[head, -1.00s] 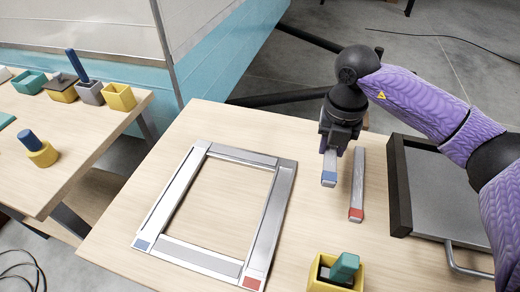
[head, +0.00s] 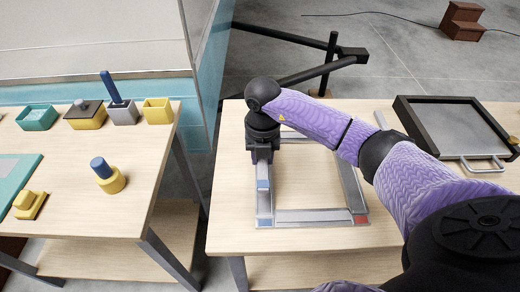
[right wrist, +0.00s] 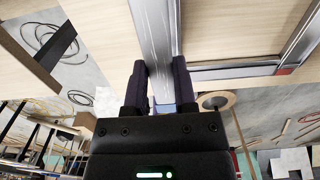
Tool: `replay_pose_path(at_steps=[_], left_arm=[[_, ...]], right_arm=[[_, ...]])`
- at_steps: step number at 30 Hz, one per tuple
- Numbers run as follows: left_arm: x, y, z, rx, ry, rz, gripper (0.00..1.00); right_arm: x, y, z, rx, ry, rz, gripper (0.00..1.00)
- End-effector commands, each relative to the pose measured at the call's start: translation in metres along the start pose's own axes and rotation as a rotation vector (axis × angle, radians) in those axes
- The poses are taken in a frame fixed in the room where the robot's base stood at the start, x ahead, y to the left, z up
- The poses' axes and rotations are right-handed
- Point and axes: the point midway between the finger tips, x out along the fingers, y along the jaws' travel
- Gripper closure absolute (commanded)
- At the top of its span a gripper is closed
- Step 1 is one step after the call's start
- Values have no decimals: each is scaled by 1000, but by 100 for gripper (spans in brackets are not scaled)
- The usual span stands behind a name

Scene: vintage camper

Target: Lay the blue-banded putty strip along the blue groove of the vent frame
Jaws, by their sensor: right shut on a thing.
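The vent frame (head: 310,216) lies flat on the table, with a red mark at its near right corner. My right gripper (head: 263,157) is over its left side, shut on the blue-banded putty strip (head: 263,174). The strip is grey with a blue band at its near end and runs lengthwise along the left rail. In the right wrist view the strip (right wrist: 153,32) lies between both fingers (right wrist: 160,85) and covers much of the rail. I cannot tell whether it touches the groove. My left gripper is out of view.
A dark-rimmed tray (head: 403,118) with a handle stands at the right. A side table (head: 60,230) at the left holds several colored containers.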

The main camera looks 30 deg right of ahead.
Motion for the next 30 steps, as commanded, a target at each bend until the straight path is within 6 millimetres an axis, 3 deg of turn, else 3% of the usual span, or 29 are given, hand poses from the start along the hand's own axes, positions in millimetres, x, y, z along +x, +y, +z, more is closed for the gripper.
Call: replay_pose_path(at_steps=[10,24,30], left_arm=[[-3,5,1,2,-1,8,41],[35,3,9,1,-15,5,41],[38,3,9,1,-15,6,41]], right_arm=[[-1,0,0,0,-1,-1,100],[54,0,0,0,2,-1,100],[59,0,0,0,0,0,100]])
